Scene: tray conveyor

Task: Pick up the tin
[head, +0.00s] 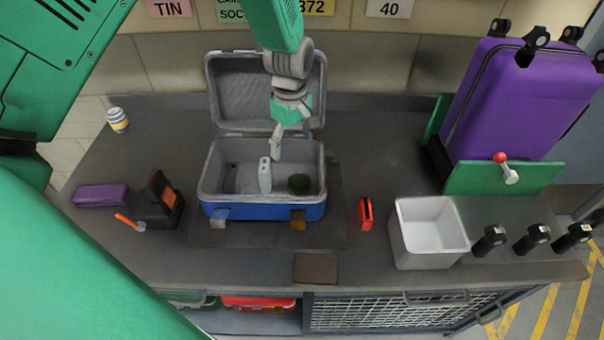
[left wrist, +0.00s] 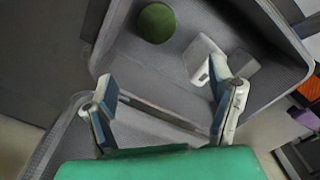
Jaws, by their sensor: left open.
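A dark green, round-topped tin-like thing (head: 299,184) stands inside the open blue case (head: 262,209), at its right. It shows as a green disc in the left wrist view (left wrist: 156,23). A striped can (head: 118,120) stands at the counter's far left; I cannot tell which of the two is the tin. A small white object (head: 265,176) is in the case, left of the green one; it also shows in the left wrist view (left wrist: 200,60). My left gripper (head: 277,152) is open above the case; its fingers (left wrist: 165,95) hold nothing. My right gripper is out of view.
The raised lid (head: 225,90) stands behind the gripper. A purple pouch (head: 100,195) and a black holder (head: 157,205) lie left of the case. A red item (head: 366,213), a white bin (head: 399,240) and a purple suitcase (head: 500,105) are to the right.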

